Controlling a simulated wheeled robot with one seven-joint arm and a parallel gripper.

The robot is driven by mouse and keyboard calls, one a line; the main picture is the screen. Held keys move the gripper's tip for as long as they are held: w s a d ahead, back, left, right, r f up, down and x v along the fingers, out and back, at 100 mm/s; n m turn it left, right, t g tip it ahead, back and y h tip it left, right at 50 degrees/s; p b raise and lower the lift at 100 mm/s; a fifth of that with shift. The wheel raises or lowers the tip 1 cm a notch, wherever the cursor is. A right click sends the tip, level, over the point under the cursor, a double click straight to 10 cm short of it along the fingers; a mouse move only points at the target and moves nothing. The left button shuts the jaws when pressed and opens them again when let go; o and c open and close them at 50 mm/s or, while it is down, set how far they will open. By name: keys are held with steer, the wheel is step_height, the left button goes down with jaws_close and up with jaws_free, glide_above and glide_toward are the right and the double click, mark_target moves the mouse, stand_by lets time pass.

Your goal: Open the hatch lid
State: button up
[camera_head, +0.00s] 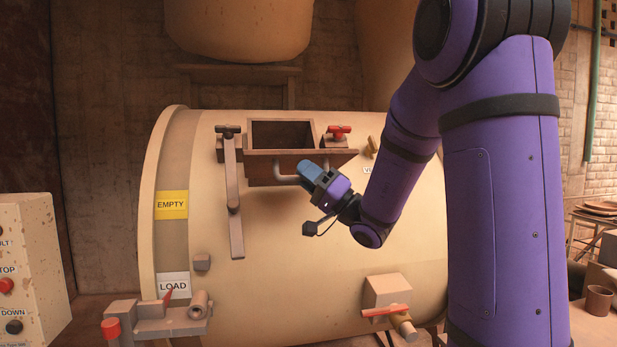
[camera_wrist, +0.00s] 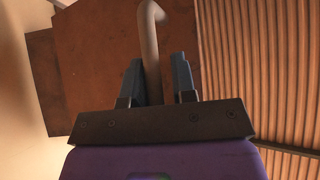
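The hatch (camera_head: 282,134) is a brown rectangular box on top of the cream drum, with a dark, apparently open mouth. The brown hatch lid (camera_head: 262,155) shows almost edge-on at its front, with a bent bar handle (camera_head: 283,172) below it. My gripper (camera_head: 305,176) is at this handle and hides part of it. In the wrist view the handle (camera_wrist: 150,50) runs between my two fingers (camera_wrist: 158,80), against a brown plate (camera_wrist: 95,60). The fingers are apart, with a narrow gap visible on the right of the bar. Contact on the left cannot be told.
A long latch bar (camera_head: 233,190) hangs left of the hatch, and a red-handled clamp (camera_head: 338,131) sits at its right. A red-handled valve (camera_head: 387,308) projects lower on the drum (camera_head: 290,250). A control box (camera_head: 30,265) stands at the left.

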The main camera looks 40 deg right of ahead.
steer(key=shift+s+d+f, duration=0.25)
steer(key=shift+f, duration=0.05)
steer(key=v, duration=0.9)
steer(key=shift+s+d+f, duration=0.2)
steer(key=shift+s+d, duration=0.05)
steer(key=shift+s, duration=0.05)
steer(key=shift+c, duration=0.4)
